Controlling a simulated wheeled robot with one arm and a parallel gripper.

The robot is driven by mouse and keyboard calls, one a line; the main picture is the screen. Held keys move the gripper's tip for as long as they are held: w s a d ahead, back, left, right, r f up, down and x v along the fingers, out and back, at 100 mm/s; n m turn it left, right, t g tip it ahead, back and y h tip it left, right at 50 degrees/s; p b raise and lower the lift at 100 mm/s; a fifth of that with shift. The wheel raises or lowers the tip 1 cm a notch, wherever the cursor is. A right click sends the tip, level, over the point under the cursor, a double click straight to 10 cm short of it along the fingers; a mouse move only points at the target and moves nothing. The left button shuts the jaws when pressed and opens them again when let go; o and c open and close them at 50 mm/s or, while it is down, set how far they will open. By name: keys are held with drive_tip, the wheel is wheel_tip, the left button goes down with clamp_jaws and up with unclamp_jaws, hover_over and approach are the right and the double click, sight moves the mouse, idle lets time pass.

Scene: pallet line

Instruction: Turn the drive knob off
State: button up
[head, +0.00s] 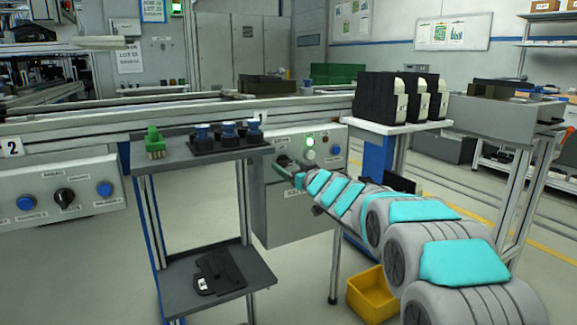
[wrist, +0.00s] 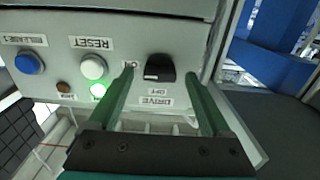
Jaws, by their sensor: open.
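The drive knob (wrist: 159,68) is a black rotary knob on the light grey control panel (wrist: 190,30). In the wrist view, DRIVE and OFF labels sit just below it and an ON label to its left. My gripper (wrist: 159,78) has two green fingers, spread apart, one on each side of the knob. A gap shows between each finger and the knob; I cannot tell how near the fingertips are in depth. In the head view, my gripper (head: 291,174) reaches the panel (head: 290,215) and the knob is partly hidden there.
In the wrist view, a lit green lamp (wrist: 98,90), a white RESET button (wrist: 93,68) and a blue button (wrist: 28,63) lie left of the knob. In the head view, a grey shelf stand (head: 185,160) with blue-topped parts (head: 228,129) stands left, and a yellow bin (head: 372,295) is on the floor.

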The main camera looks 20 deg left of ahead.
drive_tip(key=shift+w+a, duration=0.3)
drive_tip(key=shift+a, duration=0.05)
clamp_jaws()
idle(0.6)
